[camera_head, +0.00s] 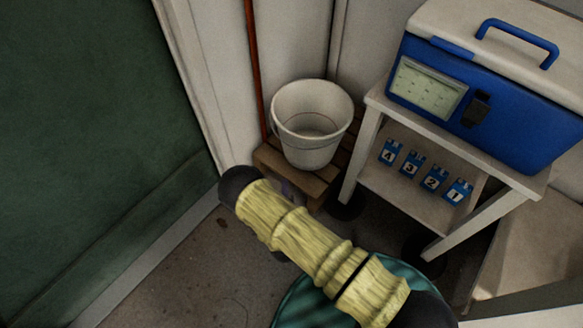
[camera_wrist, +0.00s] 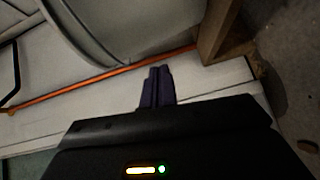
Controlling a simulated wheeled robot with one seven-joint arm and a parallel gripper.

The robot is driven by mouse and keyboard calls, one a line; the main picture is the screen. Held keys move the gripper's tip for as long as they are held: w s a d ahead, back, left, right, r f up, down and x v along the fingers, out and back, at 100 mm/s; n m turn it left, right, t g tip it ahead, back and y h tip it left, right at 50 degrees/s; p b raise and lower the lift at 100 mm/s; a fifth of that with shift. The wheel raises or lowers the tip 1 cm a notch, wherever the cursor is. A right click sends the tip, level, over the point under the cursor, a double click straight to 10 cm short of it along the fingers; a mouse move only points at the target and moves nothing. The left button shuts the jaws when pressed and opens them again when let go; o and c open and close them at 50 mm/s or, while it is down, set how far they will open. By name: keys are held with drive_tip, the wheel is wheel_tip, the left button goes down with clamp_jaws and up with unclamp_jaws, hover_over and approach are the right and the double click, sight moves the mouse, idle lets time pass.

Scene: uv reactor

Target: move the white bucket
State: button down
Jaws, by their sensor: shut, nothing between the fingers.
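The white bucket (camera_head: 312,122) stands upright on a low wooden pallet (camera_head: 290,180) in the corner in the head view. Its open top faces up and it looks empty. In the wrist view the bucket's side (camera_wrist: 130,25) fills the upper part, and part of its wire handle (camera_wrist: 10,75) shows at the left edge. My gripper (camera_wrist: 157,75) is shut and empty, with its dark fingers together, pointing toward the area just below the bucket's side in that view. It is apart from the bucket as far as I can tell. In the head view my arm hides the fingers.
A white stand (camera_head: 365,150) with a blue and white cooler box (camera_head: 490,110) is close to the bucket's right. Numbered blue tags (camera_head: 411,163) sit on its lower shelf. An orange pole (camera_head: 255,60) leans behind the bucket. A green panel (camera_head: 90,130) is at left.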

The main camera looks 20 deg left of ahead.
drive_tip(key=shift+s+f+n+t+y, duration=0.15)
drive_tip(key=shift+s+f+n+y, duration=0.2)
drive_tip(key=shift+f, duration=0.3)
drive_tip(key=shift+s+f+n+t+y, duration=0.15)
drive_tip(key=shift+s+f+n+y, duration=0.15)
drive_tip(key=shift+f, duration=0.3)
drive_tip(key=shift+b, duration=0.3)
drive_tip(key=b, duration=0.5)
approach(289, 152)
drive_tip(key=a, duration=0.3)
drive_tip(key=w, duration=0.1)
drive_tip(key=w+b, duration=0.1)
drive_tip(key=w, duration=0.1)
drive_tip(key=w+b, duration=0.1)
drive_tip(key=shift+w+d, duration=0.15)
drive_tip(key=shift+d, duration=0.15)
drive_tip(key=shift+w+d+r, duration=0.15)
drive_tip(key=shift+w+d, duration=0.1)
drive_tip(key=shift+w, duration=0.25)
drive_tip(key=shift+a, duration=0.1)
